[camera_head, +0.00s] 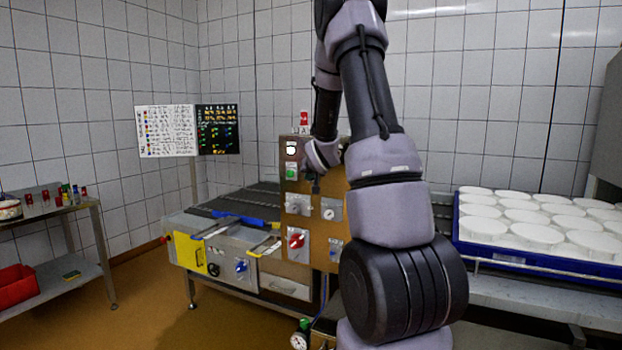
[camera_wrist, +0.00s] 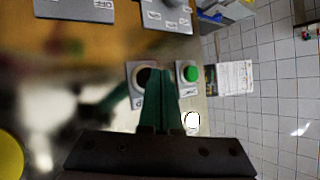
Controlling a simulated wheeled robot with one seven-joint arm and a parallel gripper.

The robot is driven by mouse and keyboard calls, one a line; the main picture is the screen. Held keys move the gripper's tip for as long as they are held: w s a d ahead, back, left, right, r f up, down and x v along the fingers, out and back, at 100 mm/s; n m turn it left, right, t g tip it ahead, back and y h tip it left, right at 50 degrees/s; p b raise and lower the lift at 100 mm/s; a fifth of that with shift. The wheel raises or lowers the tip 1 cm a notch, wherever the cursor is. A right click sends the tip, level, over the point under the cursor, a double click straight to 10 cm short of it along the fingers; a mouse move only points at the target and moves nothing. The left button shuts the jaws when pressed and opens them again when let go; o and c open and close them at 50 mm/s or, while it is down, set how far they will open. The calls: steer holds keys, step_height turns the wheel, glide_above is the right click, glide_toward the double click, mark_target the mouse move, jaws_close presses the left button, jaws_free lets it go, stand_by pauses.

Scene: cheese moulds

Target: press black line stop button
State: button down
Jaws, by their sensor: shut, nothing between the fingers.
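The control panel (camera_head: 296,222) stands at the middle of the head view, partly covered by my arm. In the wrist view the black button (camera_wrist: 147,76) sits on a grey plate beside the green button (camera_wrist: 190,74). My gripper (camera_wrist: 161,72) is shut and empty. Its fingertips overlap the right part of the black button in this view; I cannot tell whether they touch it. In the head view the green button (camera_head: 291,172) shows on the panel, while the black button is hidden near my wrist.
Below on the panel are grey switch plates and a red knob (camera_head: 296,241). A blue tray (camera_head: 500,252) of white moulds stands at the right. A conveyor (camera_head: 240,203) lies behind left. A side table (camera_head: 40,209) is far left.

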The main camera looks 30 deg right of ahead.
steer(key=shift+w+d, duration=0.3)
steer(key=shift+d, duration=0.1)
stand_by(0.6)
steer(key=shift+s+a, duration=0.1)
steer(key=shift+a, duration=0.05)
steer(key=shift+s+a, duration=0.5)
steer(key=shift+a, duration=0.1)
steer(key=shift+s+a, duration=0.8)
steer(key=shift+a, duration=0.2)
steer(key=shift+s+a, duration=0.75)
steer(key=shift+a, duration=0.2)
